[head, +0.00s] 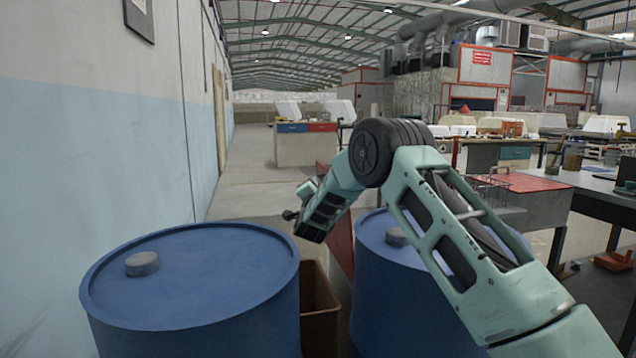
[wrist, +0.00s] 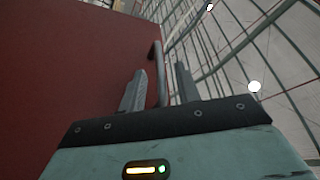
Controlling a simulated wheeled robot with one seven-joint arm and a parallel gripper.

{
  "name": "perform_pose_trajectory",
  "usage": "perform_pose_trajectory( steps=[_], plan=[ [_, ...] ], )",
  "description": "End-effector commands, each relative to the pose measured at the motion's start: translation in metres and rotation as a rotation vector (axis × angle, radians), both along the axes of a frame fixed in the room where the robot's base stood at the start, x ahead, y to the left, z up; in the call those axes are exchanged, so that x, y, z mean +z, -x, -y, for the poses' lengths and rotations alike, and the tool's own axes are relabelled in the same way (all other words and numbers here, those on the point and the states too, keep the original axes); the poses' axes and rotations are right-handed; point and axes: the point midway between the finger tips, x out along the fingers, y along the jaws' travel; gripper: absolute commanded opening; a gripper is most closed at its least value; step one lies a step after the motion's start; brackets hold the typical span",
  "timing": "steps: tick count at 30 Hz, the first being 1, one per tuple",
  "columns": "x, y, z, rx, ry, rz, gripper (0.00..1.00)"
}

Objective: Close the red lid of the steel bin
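The red lid (head: 342,246) stands raised and tilted between the two blue barrels, partly hidden by my arm. Below it is the bin (head: 320,312), a brownish open box of which only a narrow part shows. In the wrist view the lid (wrist: 60,70) fills the left side as a flat red panel. A grey bar handle (wrist: 158,62) runs along its right edge. My gripper (wrist: 160,88) is open, with one finger on either side of the handle in the picture. I cannot tell whether they touch it. My gripper also shows at the arm's end in the head view (head: 291,214).
A blue barrel (head: 190,280) stands left of the bin. Another blue barrel (head: 385,290) stands right of it, partly behind my arm. A wall (head: 90,140) runs along the left. Workbenches (head: 600,180) stand on the right. The aisle floor (head: 250,190) beyond the barrels is clear.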

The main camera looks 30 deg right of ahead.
Motion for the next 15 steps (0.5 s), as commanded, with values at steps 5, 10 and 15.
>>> perform_pose_trajectory(
  steps=[5,10,15],
  plan=[
    [0.005,-0.017,0.012,-0.001,0.000,0.001,0.33],
    [0.007,-0.023,0.016,0.000,0.000,0.000,0.33],
    [0.008,-0.024,0.017,0.000,0.001,-0.001,0.33]
  ],
)
